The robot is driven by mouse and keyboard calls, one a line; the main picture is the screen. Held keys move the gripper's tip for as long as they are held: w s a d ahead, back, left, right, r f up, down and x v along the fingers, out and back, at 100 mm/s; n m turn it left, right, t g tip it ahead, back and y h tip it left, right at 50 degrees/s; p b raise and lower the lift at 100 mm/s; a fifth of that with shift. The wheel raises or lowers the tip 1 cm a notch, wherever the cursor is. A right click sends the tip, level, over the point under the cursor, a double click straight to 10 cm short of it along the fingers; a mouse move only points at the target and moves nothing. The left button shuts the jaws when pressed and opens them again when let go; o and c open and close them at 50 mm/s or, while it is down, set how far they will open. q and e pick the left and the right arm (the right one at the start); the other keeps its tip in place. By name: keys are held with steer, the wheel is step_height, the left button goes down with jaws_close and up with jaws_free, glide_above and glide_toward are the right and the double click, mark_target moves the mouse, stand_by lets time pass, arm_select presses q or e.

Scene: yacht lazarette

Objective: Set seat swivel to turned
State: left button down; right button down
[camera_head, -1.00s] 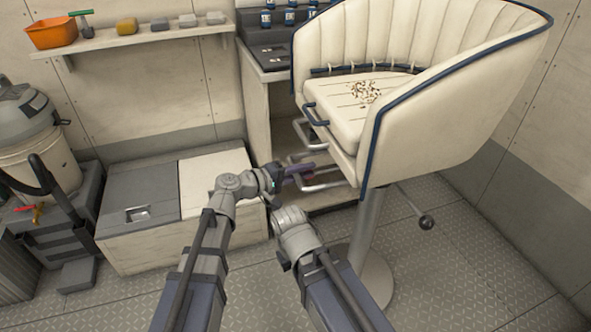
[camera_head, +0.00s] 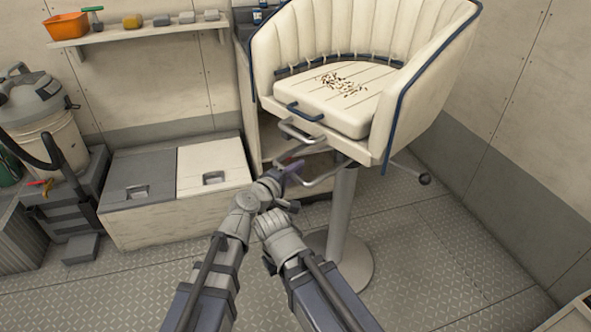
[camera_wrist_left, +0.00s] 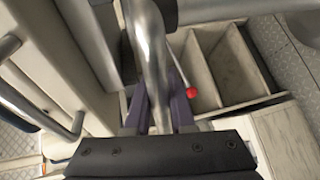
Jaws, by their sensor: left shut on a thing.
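The cream swivel seat (camera_head: 340,105) with navy trim stands on a grey pedestal (camera_head: 344,215), its open front facing toward me and to the left. A blue grab handle (camera_head: 305,112) and metal bars (camera_head: 304,133) stick out at its front. My left gripper (camera_head: 290,170) has purple fingers and is at the lower metal bar (camera_head: 326,179) below the seat front. In the left wrist view, the gripper (camera_wrist_left: 161,112) is shut around a shiny metal bar (camera_wrist_left: 152,50). My right gripper (camera_head: 276,228) is beside the left wrist; its fingers are hidden.
A lever with a dark knob (camera_head: 424,179) sticks out right of the pedestal. A low locker (camera_head: 170,225) is at the left, and a shelf (camera_head: 150,35) is above it. The left wrist view shows a red ball tip (camera_wrist_left: 192,93) and an open compartment box (camera_wrist_left: 262,104).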

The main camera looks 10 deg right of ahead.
stand_by(0.3)
arm_select(q)
steer(key=c, duration=0.8)
jaws_free()
steer(key=shift+o, duration=0.2)
